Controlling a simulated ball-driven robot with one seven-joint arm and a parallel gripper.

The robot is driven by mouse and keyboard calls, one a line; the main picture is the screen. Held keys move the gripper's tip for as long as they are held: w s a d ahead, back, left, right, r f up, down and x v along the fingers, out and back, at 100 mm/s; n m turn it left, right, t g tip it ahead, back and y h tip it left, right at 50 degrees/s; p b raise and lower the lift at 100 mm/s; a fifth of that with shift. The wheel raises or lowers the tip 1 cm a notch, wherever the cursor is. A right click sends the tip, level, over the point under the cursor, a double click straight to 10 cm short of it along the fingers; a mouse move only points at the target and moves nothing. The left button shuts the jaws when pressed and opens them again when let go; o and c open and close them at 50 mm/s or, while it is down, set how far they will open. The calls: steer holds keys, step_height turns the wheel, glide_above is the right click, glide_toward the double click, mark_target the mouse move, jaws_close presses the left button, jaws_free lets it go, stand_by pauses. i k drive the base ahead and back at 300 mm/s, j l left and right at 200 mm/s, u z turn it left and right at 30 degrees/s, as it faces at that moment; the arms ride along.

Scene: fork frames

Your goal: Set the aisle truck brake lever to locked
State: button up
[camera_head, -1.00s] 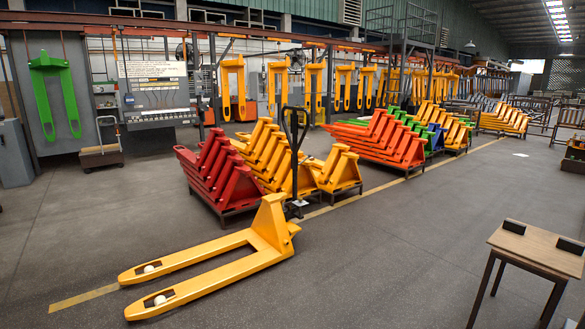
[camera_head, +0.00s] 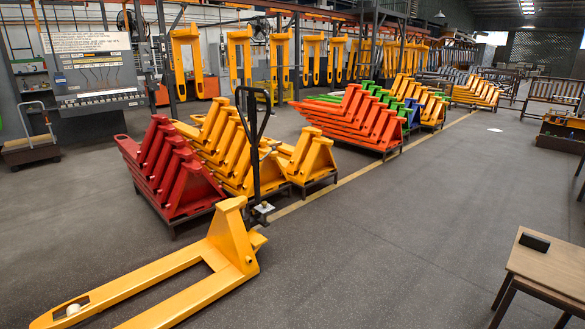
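The yellow pallet truck (camera_head: 222,240) stands on the grey floor at the lower left, its forks pointing to the lower left. Its black upright handle (camera_head: 252,135) rises from the head end, with a loop at the top. A small lever-like part (camera_head: 270,151) sticks out to the right of the handle; I cannot tell whether it is the brake lever or how it is set. A small pale plate (camera_head: 264,208) shows at the foot of the handle. My gripper is not in view.
Stacked red forks (camera_head: 170,170) and yellow frames stand just behind the truck. A wooden table (camera_head: 548,262) with a dark block (camera_head: 534,242) stands at the lower right. A flat trolley (camera_head: 32,150) is at the far left. The floor between truck and table is clear.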

mark_target(273, 148)
steer(key=i, duration=3.4)
steer(key=i+l+u, duration=0.15)
steer(key=i, duration=1.45)
steer(key=i+l+u, duration=0.2)
steer(key=i+j, duration=0.1)
